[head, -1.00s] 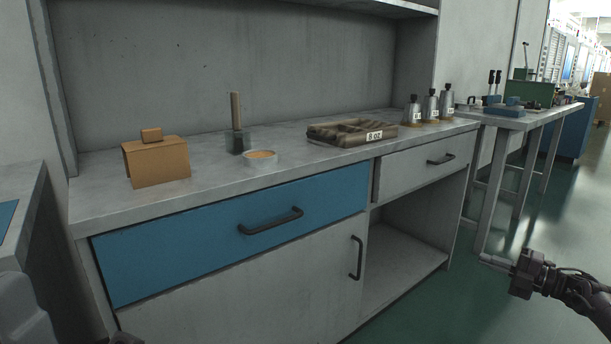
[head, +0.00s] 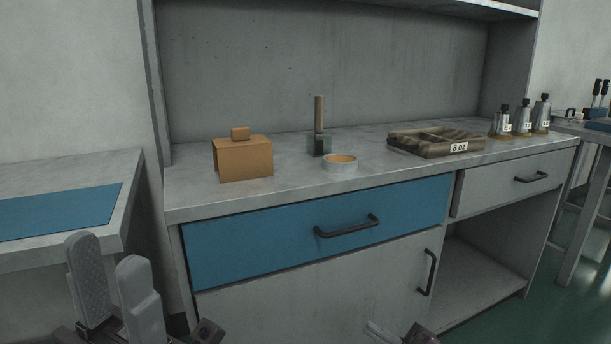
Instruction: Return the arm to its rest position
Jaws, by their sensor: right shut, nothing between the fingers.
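My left gripper (head: 107,252) is at the lower left of the head view, in front of the counter. Its two grey fingers stand upright and apart, with nothing between them. My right gripper (head: 376,329) is at the bottom edge, low in front of the cabinet door. It is shut and empty, and most of it is cut off by the frame. Both grippers are clear of the objects on the counter.
The grey counter (head: 190,202) carries a brown box (head: 243,160), a wooden-handled tool (head: 319,130), a round dish (head: 340,164), a tray labelled 8 oz (head: 420,151) and several bottles (head: 523,118). A blue mat (head: 60,212) lies on the left table. The blue drawer (head: 260,243) is shut.

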